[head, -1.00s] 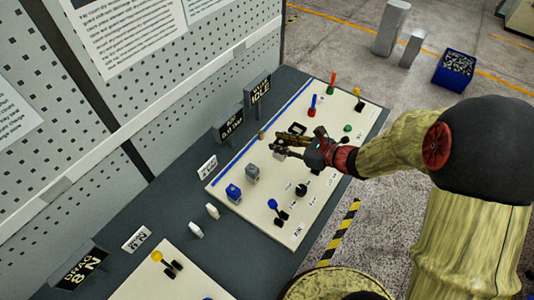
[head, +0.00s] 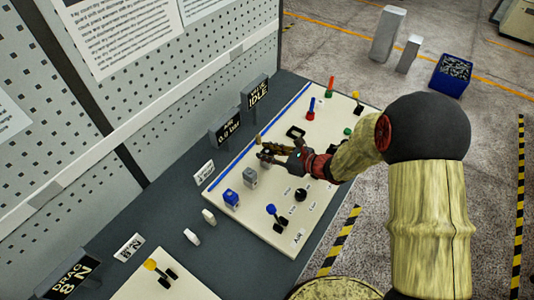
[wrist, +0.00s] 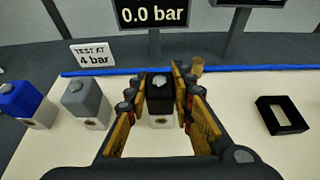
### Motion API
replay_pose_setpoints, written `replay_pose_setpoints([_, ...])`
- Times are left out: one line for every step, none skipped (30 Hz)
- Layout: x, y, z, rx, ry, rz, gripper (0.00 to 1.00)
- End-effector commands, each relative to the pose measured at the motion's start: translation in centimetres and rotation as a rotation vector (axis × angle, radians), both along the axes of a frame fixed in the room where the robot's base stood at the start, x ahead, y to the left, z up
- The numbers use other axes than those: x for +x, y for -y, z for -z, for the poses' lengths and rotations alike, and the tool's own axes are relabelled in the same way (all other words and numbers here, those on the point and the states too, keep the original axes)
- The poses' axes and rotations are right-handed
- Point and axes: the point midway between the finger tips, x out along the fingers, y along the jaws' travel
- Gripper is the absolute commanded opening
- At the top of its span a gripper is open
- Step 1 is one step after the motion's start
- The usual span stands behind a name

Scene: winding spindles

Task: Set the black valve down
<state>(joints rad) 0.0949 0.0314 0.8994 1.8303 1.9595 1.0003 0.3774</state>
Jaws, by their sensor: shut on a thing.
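The black valve (wrist: 160,92), a black block with a pale knob on top and a white lower part, is between my gripper's fingers (wrist: 158,100) in the wrist view. My gripper is shut on it. The valve is upright over the cream board (wrist: 235,155), roughly in line with the grey valve (wrist: 87,102) and blue valve (wrist: 22,105) to its left. I cannot tell whether its base touches the board. In the head view my gripper (head: 268,155) is beside the grey valve (head: 250,177) and mostly hides the black one.
A black square frame (wrist: 282,115) lies empty on the board to the right. A brass-coloured peg (wrist: 197,66) stands close behind the right finger. A "0.0 bar" display (wrist: 153,14) and a "TEST AT 4 bar" sign (wrist: 93,54) stand behind the blue strip (wrist: 240,69).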

Motion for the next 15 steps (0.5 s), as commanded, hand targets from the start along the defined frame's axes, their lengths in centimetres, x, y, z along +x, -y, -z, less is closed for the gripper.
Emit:
replay_pose_setpoints([0.01,0.00,-0.10,0.000,0.001,0.000,0.00])
replay_pose_setpoints([0.01,0.00,-0.10,0.000,0.001,0.000,0.00])
replay_pose_setpoints([0.00,0.00,-0.06,0.001,0.001,0.000,0.00])
replay_pose_setpoints([0.00,0.00,0.02,0.001,0.001,0.000,0.00])
replay_pose_setpoints([0.00,0.00,0.13,0.001,0.001,0.000,0.00])
replay_pose_setpoints([-0.01,0.00,0.28,0.001,0.001,0.000,0.00])
replay_pose_setpoints([-0.01,0.00,0.37,0.001,0.001,0.000,0.00])
replay_pose_setpoints([-0.03,-0.01,0.30,0.000,0.000,0.000,0.25])
replay_pose_setpoints([-0.04,0.00,0.26,0.000,0.000,-0.001,0.27])
replay_pose_setpoints([-0.03,0.00,0.25,0.000,0.000,-0.001,0.29])
replay_pose_setpoints([-0.03,0.00,0.25,0.000,0.000,-0.001,0.31])
replay_pose_setpoints([-0.03,-0.01,0.24,0.000,0.000,-0.001,0.33])
replay_pose_setpoints([-0.03,-0.01,0.24,0.000,0.000,-0.001,0.35])
replay_pose_setpoints([-0.04,0.00,0.23,0.000,0.000,-0.001,0.36])
replay_pose_setpoints([-0.04,0.00,0.23,0.000,0.000,-0.001,0.39])
